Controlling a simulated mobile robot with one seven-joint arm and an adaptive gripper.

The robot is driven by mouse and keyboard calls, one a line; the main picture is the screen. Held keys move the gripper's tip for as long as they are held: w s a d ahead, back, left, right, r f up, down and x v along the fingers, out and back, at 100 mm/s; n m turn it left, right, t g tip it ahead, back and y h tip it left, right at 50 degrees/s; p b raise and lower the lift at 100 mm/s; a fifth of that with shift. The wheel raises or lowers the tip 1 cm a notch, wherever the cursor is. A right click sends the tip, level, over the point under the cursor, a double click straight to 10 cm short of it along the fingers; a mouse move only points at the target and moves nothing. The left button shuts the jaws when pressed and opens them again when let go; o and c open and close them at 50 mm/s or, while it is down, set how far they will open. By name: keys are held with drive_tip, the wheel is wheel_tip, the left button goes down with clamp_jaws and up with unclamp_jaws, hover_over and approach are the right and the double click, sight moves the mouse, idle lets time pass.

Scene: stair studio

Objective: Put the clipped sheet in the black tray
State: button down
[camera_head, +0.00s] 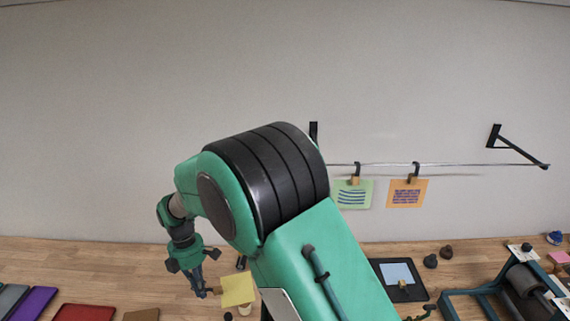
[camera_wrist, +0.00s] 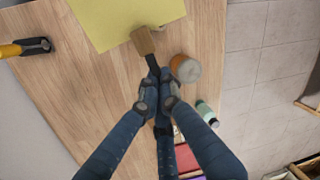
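My gripper (camera_wrist: 158,92) is shut on the black hook of a wooden clip (camera_wrist: 144,41), with the clip beyond its fingertips. A yellow sheet (camera_wrist: 115,18) is held in the clip, partly cut off by the top of the wrist view. In the head view, my gripper (camera_head: 207,291) is low at left of centre, with the yellow sheet (camera_head: 238,290) just to its right, over the wooden worktop. The black tray (camera_head: 417,291) lies on the worktop to the right, beyond my arm. A light blue sheet (camera_head: 396,272) lies in it.
A green sheet (camera_head: 352,195) and an orange sheet (camera_head: 407,194) hang from a wall rail (camera_head: 460,165). A roller press (camera_head: 522,284) stands right of the tray. An orange jar (camera_wrist: 185,68) and a green bottle (camera_wrist: 207,114) are near my gripper. Dark round objects (camera_head: 431,261) sit beside the tray.

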wheel_tip(320, 180, up, 24)
drive_tip(key=m+y+b, duration=0.2)
drive_tip(key=m+b, duration=0.2)
drive_tip(key=m, duration=1.3)
drive_tip(key=shift+s+d+r+y+b, duration=0.25)
drive_tip(key=shift+s+d+y+b, duration=0.05)
drive_tip(key=shift+y+b, duration=0.1)
drive_tip(key=shift+d, duration=0.1)
